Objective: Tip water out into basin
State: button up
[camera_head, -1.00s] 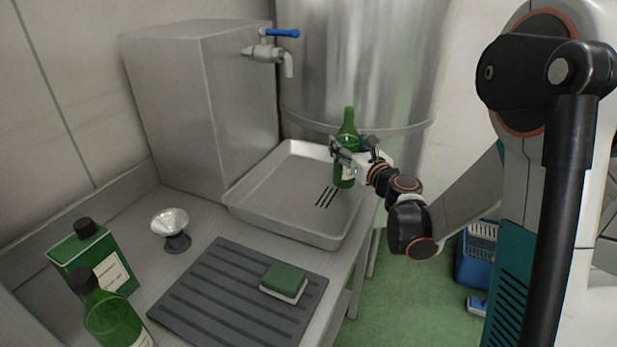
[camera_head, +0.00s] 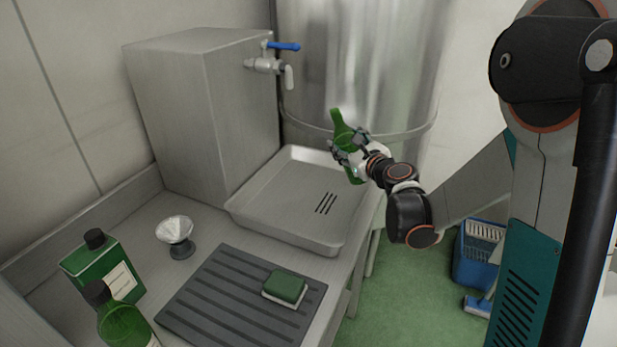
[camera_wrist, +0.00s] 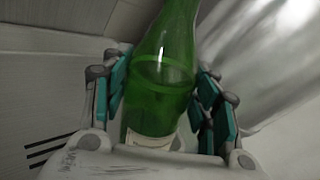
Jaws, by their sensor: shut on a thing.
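My gripper (camera_head: 349,147) is shut on a green glass bottle (camera_head: 340,127) with a pale label. The bottle leans to the left, its neck up and its open mouth toward the upper left. It is held above the right side of a shallow grey metal basin (camera_head: 252,221). In the wrist view the bottle (camera_wrist: 165,75) stands between the teal finger pads, and a line like a liquid level crosses its body. No stream leaves the mouth. The basin shows dark slots in its floor and looks empty.
A metal box with a blue-handled tap (camera_head: 263,65) stands behind the basin. Two green bottles, one square (camera_head: 108,268) and one round (camera_head: 122,325), stand at lower left.

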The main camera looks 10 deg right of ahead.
aim_at(349, 169)
jog(key=shift+r+n+p, duration=0.3)
jog(key=shift+n+p, duration=0.3)
jog(key=shift+p, duration=0.05)
jog(key=shift+a+f+n+g+h, duration=0.25)
jog(key=shift+n+g+h, duration=0.15)
jog(key=shift+n, duration=0.2)
jog(key=shift+d+f+n+h+p, duration=0.15)
jog(key=shift+d+n+h+p, duration=0.2)
jog(key=shift+n+p, duration=0.4)
jog(key=shift+d+f+n+g+h, duration=0.15)
jog(key=shift+d+f+n, duration=0.1)
jog(key=shift+f, duration=0.2)
jog(key=shift+d+f+n+g+h, duration=0.1)
jog(key=shift+f+n+g, duration=0.1)
jog(key=shift+f, duration=0.2)
jog(key=shift+s+f, duration=0.1)
jog(key=shift+d+f+n+g+h+b, duration=0.15)
jog(key=shift+d+f+n+h+b, duration=0.15)
jog(key=shift+f+n, duration=0.4)
jog(key=shift+d+f+n+g+h+b, duration=0.1)
jog(key=shift+d+f+n+h+b, duration=0.25)
jog(key=shift+f+n, duration=0.35)
jog(key=shift+a+f+n+h+b, duration=0.35)
jog(key=shift+a+f+n+b, duration=0.25)
jog(key=shift+f, duration=0.2)
jog(key=shift+f+n+h+b, duration=0.3)
jog(key=shift+f+n+b, duration=0.3)
jog(key=shift+f+b, duration=0.15)
